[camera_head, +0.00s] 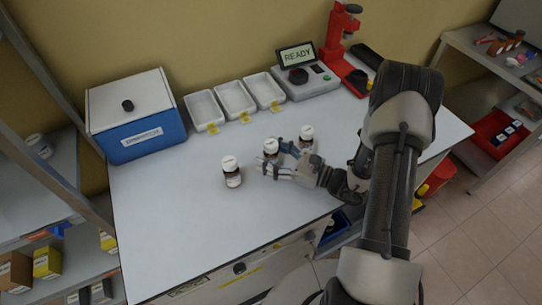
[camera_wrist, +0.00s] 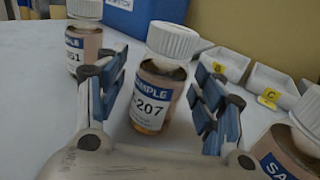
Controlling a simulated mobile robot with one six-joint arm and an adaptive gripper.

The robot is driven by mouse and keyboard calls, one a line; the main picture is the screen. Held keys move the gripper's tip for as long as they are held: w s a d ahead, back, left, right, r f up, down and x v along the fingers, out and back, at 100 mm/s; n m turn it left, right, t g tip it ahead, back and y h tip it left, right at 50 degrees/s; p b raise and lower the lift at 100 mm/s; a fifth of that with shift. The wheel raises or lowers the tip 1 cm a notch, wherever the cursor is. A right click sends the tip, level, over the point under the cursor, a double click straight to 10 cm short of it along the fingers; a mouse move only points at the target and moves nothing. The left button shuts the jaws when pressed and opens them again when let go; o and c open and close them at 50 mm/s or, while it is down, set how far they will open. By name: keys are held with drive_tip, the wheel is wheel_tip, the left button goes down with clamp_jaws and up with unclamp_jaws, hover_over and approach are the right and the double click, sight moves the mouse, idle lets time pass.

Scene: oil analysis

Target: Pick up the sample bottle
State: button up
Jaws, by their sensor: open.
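Three brown sample bottles with white caps and white-and-blue labels stand upright on the white bench. The middle bottle, its label ending in 207 (camera_wrist: 158,85), stands between the two fingers of my open gripper (camera_wrist: 160,82) in the wrist view, with no grip on it. In the head view this middle bottle (camera_head: 270,146) stands at my gripper (camera_head: 268,156), its lower part partly hidden by the fingers. A second bottle (camera_head: 231,173) stands to the left, also in the wrist view (camera_wrist: 84,42). A third bottle (camera_head: 306,136) stands to the right, partly cut off in the wrist view (camera_wrist: 287,150).
A blue box with a white lid (camera_head: 140,132) stands at the back left of the bench (camera_head: 190,230). Three white trays (camera_head: 235,98), a device reading READY (camera_head: 302,80) and a red stand (camera_head: 338,50) line the back. The front left of the bench is clear.

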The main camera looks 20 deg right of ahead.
drive_tip(key=shift+c, duration=0.6)
drive_tip(key=c, duration=1.1)
drive_tip(key=shift+c, duration=0.2)
drive_tip(key=shift+r, duration=0.1)
